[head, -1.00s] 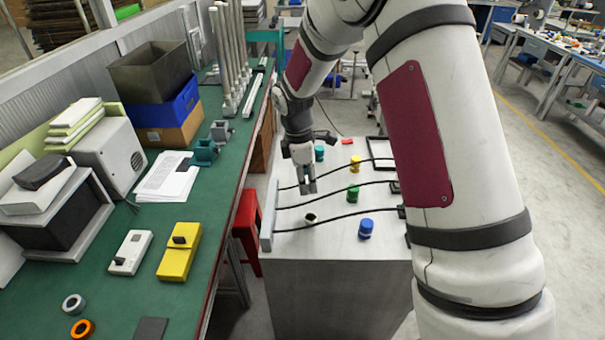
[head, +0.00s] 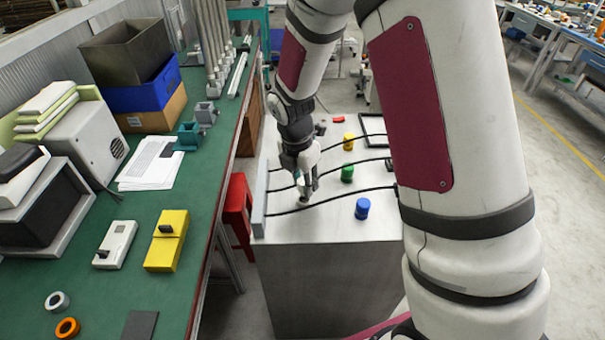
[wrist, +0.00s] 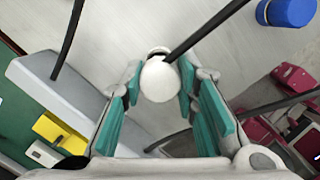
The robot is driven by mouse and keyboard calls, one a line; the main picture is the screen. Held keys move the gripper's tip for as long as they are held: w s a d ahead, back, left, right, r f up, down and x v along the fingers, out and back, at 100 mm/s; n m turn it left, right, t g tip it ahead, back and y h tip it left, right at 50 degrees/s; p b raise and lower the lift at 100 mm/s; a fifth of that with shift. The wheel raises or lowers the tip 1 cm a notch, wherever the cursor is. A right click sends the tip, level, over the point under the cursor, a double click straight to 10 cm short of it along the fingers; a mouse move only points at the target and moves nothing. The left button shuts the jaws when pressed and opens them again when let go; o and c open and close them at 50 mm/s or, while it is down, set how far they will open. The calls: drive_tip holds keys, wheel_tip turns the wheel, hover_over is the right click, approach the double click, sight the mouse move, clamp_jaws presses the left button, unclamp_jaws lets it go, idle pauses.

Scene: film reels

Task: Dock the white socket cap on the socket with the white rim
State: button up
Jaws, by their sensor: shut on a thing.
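My gripper (head: 307,188) points down over the grey cabinet top, near the front cable. In the wrist view my gripper (wrist: 161,80) has its teal-padded fingers on both sides of the round white cap (wrist: 160,84) and is shut on it. Just beyond the cap is a dark round part with a pale edge (wrist: 158,51), probably the white-rimmed socket; the cap hides most of it. In the head view only a small dark part of this socket (head: 303,204) shows below the fingertips. I cannot tell whether cap and socket touch.
Black cables (head: 340,199) cross the cabinet top (head: 335,226); one passes right by the cap in the wrist view. Blue (head: 362,208), green (head: 347,173) and yellow (head: 349,142) pieces stand to the right. A pale bar (head: 259,205) edges the left side, beside the green workbench (head: 185,285).

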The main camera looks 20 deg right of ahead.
sight(300, 184)
drive_tip(key=shift+f+b, duration=0.35)
drive_tip(key=shift+f, duration=0.8)
drive_tip(key=shift+f, duration=0.4)
idle(3.8)
drive_tip(key=o, duration=0.6)
drive_tip(key=shift+s+a+r+p, duration=0.1)
drive_tip(key=shift+a+r+p, duration=0.15)
drive_tip(key=shift+r+p, duration=1.05)
drive_tip(key=shift+s+a+r+p, duration=0.15)
drive_tip(key=shift+a+r+p, duration=0.1)
drive_tip(key=shift+r, duration=2.1)
drive_tip(key=shift+s+a+r+p, duration=0.15)
drive_tip(key=shift+r+p, duration=0.6)
drive_tip(key=shift+r, duration=1.05)
